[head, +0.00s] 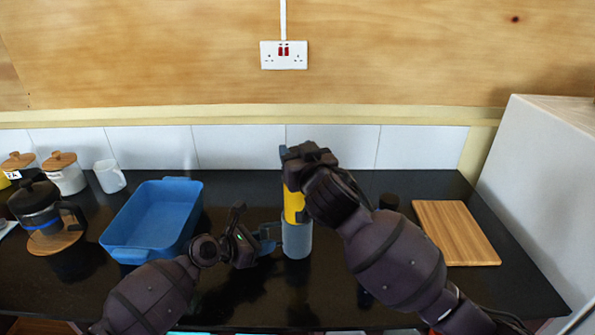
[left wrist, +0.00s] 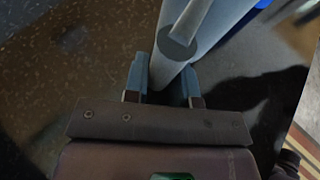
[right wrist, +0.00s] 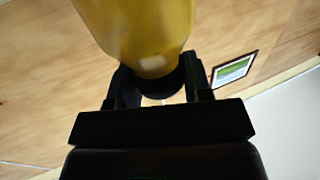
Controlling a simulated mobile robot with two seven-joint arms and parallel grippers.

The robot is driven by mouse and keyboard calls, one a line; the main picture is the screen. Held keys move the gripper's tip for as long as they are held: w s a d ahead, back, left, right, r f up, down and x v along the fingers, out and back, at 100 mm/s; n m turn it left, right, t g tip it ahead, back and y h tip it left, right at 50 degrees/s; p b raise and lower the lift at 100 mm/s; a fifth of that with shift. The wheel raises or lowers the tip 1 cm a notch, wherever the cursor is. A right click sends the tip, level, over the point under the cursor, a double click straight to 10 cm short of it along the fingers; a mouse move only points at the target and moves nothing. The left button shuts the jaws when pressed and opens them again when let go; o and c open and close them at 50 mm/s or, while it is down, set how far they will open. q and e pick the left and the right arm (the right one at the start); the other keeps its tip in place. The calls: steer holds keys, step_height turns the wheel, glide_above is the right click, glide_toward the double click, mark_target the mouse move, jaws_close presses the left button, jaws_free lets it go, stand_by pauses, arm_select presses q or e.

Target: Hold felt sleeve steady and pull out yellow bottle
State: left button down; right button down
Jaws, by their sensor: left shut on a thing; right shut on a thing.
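The grey felt sleeve (head: 297,240) stands upright on the black counter. My left gripper (head: 268,238) is shut on it from the left; in the left wrist view a grey handle-like part of the sleeve (left wrist: 172,55) lies between the fingers (left wrist: 163,85). The yellow bottle (head: 293,204) is upright directly above the sleeve, its lower visible part at the sleeve's rim. I cannot tell how much is inside. My right gripper (head: 296,165) is shut on the bottle's top and hides it; the right wrist view shows the yellow body (right wrist: 140,25) and dark cap between the fingers (right wrist: 160,85).
A blue tray (head: 117,248) is left of the sleeve. A coffee pot (head: 38,207), lidded canisters (head: 64,178) and a white mug (head: 110,177) stand further left. A dark round object (head: 389,201) and a wooden board (head: 455,232) are to the right. A tiled wall closes the back.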

steer(key=shift+a+r, duration=0.1)
steer(key=shift+r, duration=0.65)
arm_select(q)
steer(key=c, duration=0.9)
jaws_free()
steer(key=shift+o, duration=0.2)
